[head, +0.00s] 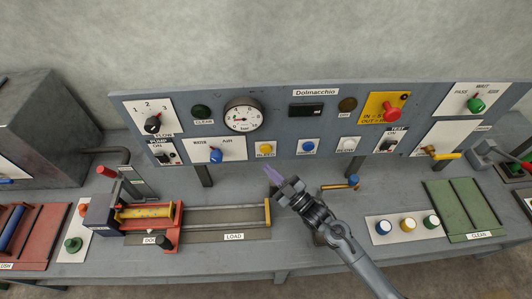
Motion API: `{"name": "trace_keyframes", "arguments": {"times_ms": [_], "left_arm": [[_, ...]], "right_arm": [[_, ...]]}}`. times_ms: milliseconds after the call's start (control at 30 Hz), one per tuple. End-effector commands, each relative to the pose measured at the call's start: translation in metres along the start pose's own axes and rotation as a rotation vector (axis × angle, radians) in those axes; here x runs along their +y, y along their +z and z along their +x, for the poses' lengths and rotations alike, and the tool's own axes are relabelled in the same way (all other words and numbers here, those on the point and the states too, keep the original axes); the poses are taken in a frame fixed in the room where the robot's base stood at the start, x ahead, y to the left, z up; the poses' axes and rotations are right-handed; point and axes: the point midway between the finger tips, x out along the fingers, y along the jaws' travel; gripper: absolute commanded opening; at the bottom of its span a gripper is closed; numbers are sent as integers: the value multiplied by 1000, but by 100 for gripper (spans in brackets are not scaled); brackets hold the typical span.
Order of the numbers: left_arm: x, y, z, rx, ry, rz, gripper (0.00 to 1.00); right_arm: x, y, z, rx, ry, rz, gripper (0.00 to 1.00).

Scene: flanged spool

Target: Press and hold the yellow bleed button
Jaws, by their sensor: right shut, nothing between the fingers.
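The yellow bleed button (265,148) is on a white plate on the upright grey panel, below the round gauge, with a small label under it. My right gripper (269,171) is shut and empty. Its purple fingertips point up and left, just below the button in the picture, with a small gap between them. How far the tips stand from the panel in depth is hard to tell. The button's face is not covered. My left gripper is not in view.
A blue button (308,147) and a white button (347,145) sit right of the yellow one. The blue air selector (216,155) is to its left. A red mushroom button (392,114) is farther right. Below lies the spool cradle's rail (236,207).

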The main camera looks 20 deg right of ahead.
Motion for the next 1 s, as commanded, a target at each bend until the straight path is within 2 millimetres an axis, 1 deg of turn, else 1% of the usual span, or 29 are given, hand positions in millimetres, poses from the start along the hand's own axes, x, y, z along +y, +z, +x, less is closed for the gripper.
{"name": "trace_keyframes", "arguments": {"times_ms": [33, 100, 400, 1000], "left_arm": [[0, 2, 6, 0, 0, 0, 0], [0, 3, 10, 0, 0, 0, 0], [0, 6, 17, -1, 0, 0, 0], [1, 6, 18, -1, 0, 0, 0]], "right_arm": [[2, 5, 4, 2, 1, -1, 0], [6, 8, 9, 2, 0, -1, 0], [17, 17, 23, 1, -1, 0, 0], [18, 18, 25, 0, 0, 1, 0]]}}
